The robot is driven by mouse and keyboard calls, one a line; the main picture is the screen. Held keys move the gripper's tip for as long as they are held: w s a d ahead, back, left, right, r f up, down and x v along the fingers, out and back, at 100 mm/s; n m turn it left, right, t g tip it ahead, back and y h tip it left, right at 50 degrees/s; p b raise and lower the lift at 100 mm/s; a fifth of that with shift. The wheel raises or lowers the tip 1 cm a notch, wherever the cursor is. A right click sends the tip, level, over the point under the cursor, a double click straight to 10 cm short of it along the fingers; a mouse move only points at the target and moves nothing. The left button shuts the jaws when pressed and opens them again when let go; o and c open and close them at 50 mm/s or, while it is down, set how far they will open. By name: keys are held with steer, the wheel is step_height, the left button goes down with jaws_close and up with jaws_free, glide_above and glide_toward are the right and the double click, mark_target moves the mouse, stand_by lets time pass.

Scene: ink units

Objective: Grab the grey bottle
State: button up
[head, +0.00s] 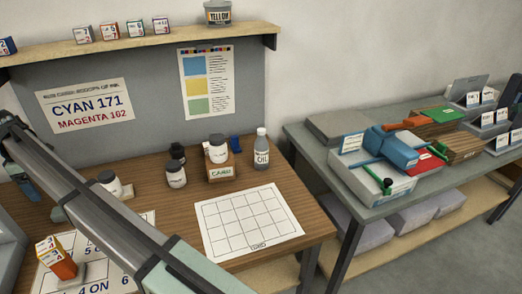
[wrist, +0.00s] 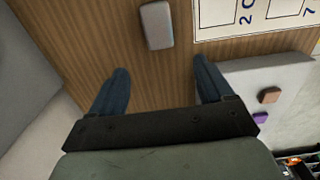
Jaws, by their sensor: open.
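A grey bottle (head: 261,148) with a light cap and a label reading OIL stands upright on the wooden table, right of a small cardboard box. It is not in the wrist view. My gripper (wrist: 160,73) is open, its two dark blue fingers apart with only bare wood between them. In the head view, part of my gripper (head: 27,188) shows at the far left, well away from the bottle and partly hidden by my arm.
A box marked CARD (head: 221,172) holds a white jar. Dark-lidded jars (head: 176,174) stand to its left. A gridded sheet (head: 250,222) lies in front of the bottle. A small grey block (wrist: 157,25) lies beyond my fingers. A cluttered grey bench (head: 330,150) stands at right.

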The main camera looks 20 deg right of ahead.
mark_target(262, 130)
steer(key=shift+c, duration=0.4)
steer(key=shift+c, duration=0.6)
